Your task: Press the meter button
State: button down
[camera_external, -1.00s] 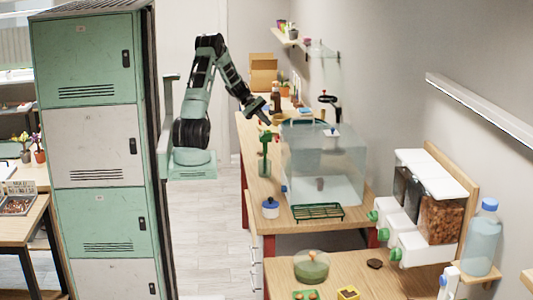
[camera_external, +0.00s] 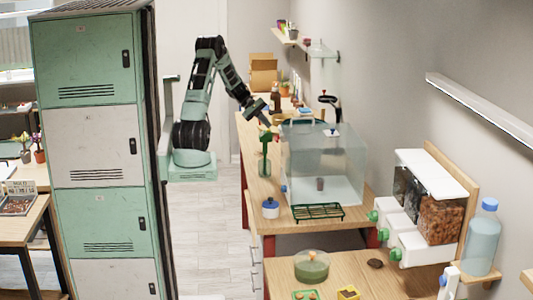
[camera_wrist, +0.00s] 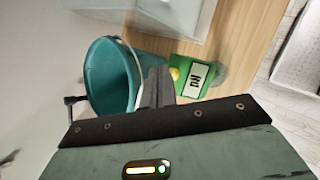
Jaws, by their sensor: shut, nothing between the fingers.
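The meter (camera_wrist: 195,78) is a green box with a white label and dark markings in the wrist view. A round yellow button (camera_wrist: 174,74) sits on its left side. My gripper (camera_wrist: 160,72) is shut and empty; its fingertips are just left of the yellow button. I cannot tell how far above the meter the tips are, or whether they touch it. In the external view my gripper (camera_external: 266,121) is over the far part of the wooden bench, and I cannot make out the meter there.
A teal bucket (camera_wrist: 108,75) with a pale handle is close left of my fingers in the wrist view. A clear tank (camera_external: 335,160) stands nearer on the bench (camera_external: 258,190), with a green spray bottle (camera_external: 265,165) beside it. A brown bottle (camera_external: 275,104) stands behind.

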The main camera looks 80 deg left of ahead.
jog(key=shift+f, duration=0.25)
dwell(0.3)
jog(key=shift+r, duration=0.1)
jog(key=shift+r+p, duration=0.3)
jog(key=shift+r, duration=0.35)
jog(key=shift+r, duration=0.1)
notch_tip(320, 180, up, 6)
jog(key=p, duration=0.4)
dwell(0.3)
